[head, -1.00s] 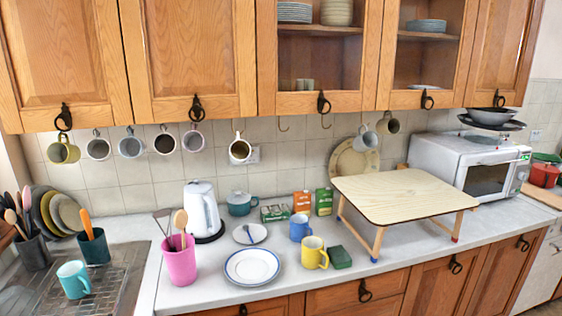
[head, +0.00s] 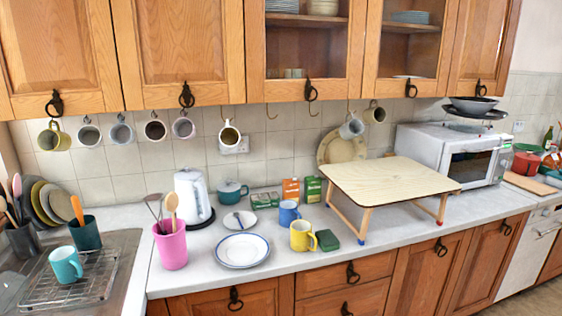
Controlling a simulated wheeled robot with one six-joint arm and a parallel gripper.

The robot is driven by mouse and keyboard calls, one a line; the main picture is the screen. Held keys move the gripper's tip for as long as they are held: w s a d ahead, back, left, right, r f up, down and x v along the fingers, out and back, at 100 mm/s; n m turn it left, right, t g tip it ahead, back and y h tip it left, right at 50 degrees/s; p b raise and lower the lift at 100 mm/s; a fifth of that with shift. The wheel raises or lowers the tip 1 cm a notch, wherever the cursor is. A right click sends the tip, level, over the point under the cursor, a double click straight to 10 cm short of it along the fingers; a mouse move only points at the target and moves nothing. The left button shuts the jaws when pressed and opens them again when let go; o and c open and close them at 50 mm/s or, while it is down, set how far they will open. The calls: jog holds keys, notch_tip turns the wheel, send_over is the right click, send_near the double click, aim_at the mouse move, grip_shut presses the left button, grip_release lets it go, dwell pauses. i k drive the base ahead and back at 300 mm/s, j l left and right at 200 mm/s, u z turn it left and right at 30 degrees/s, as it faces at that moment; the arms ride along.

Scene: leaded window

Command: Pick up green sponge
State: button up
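The green sponge (head: 327,240) is a small dark green block. It lies flat on the pale countertop (head: 285,275) near the front edge. It is just right of the yellow mug (head: 303,237) and left of the front leg of the small wooden table. My gripper is not in view, so its state and its distance from the sponge do not show.
A small wooden table (head: 390,180) stands right of the sponge, its top overhanging the counter. A blue mug (head: 289,212) and cartons (head: 313,189) stand behind. A white plate (head: 243,251) lies left. The counter front of the sponge is clear.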

aim_at(328, 241)
jog(key=i+z, duration=0.2)
jog(key=i, duration=0.3)
jog(key=i+j+z, duration=0.2)
jog(key=i, duration=0.35)
jog(key=i+j+z, duration=0.2)
jog(key=i, duration=0.3)
